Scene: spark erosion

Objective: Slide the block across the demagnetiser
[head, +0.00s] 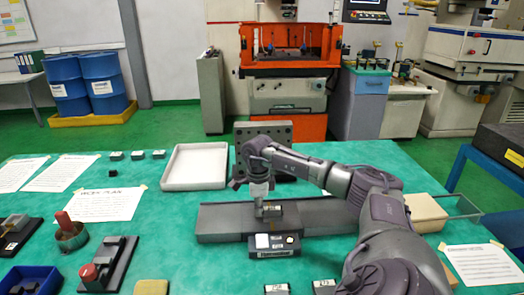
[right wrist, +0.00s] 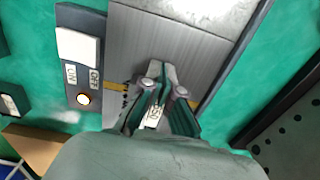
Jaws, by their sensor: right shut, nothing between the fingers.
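The demagnetiser (head: 222,220) is a long grey slab on the green table, with a dark control box (head: 262,252) on its near side. In the right wrist view its brushed metal top (right wrist: 190,55) carries a yellow cross line, and the box (right wrist: 72,72) shows an ON/OFF switch and a glowing orange lamp. A small dark grey block (head: 272,212) lies on the slab. My right gripper (head: 261,198) is shut and empty, low over the slab by the block. A white label (right wrist: 154,116) shows between its finger links; the fingers hide much there. My left gripper is out of view.
A white tray (head: 195,166) and a dark perforated block (head: 264,130) stand behind the demagnetiser. A tan box (head: 425,213) is at its right end. Small blocks, a red-knobbed fixture (head: 108,262) and a blue bin (head: 32,280) lie nearer. Bare table shows left of the slab.

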